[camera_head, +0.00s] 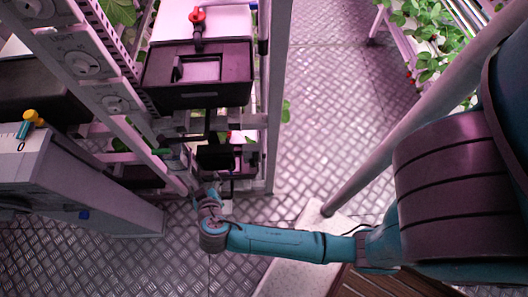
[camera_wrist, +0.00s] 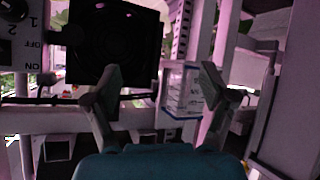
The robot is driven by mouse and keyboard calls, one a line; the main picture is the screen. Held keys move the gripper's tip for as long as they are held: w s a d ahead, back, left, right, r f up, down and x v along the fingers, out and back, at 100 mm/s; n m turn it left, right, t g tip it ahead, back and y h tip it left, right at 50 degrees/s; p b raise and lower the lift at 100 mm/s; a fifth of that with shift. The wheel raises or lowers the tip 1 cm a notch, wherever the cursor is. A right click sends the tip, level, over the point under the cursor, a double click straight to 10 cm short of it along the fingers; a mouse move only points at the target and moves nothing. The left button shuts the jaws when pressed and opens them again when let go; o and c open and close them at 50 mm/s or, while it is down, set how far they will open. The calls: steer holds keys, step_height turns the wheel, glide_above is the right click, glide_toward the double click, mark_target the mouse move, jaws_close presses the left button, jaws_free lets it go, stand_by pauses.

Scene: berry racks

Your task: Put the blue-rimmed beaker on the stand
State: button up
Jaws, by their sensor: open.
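A clear beaker with a blue rim and pale markings (camera_wrist: 182,92) shows in the wrist view, right of centre and close to the right finger. My gripper (camera_wrist: 161,76) is open, with its two dark fingers apart. The beaker appears between them in the picture; I cannot tell how far beyond the fingertips it is, and no grip on it shows. In the head view my gripper (camera_head: 207,193) is at the foot of the left rack, partly hidden by my wrist. I cannot make out the beaker clearly there, and I cannot pick out the stand in either view.
A black tank (camera_head: 198,72) with a red valve (camera_head: 197,15) sits on the rack above my gripper. A grey cabinet (camera_head: 70,185) with a yellow knob stands at the left. Rack posts and bars crowd the gripper. The metal floor (camera_head: 335,100) right of the rack is clear.

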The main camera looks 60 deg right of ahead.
steer(key=s+d+n+t+y, duration=0.15)
steer(key=s+n+y, duration=0.4)
steer(key=s, duration=1.05)
steer(key=s+r+t, duration=0.2)
steer(key=s+r, duration=0.5)
steer(key=r, duration=0.2)
steer(key=s+d+r+t+y, duration=0.1)
steer(key=s+r+t, duration=0.1)
steer(key=s+r, duration=0.4)
step_height(320, 180, up, 4)
steer(key=shift+s+f+m, duration=0.1)
steer(key=shift+s+m, duration=0.25)
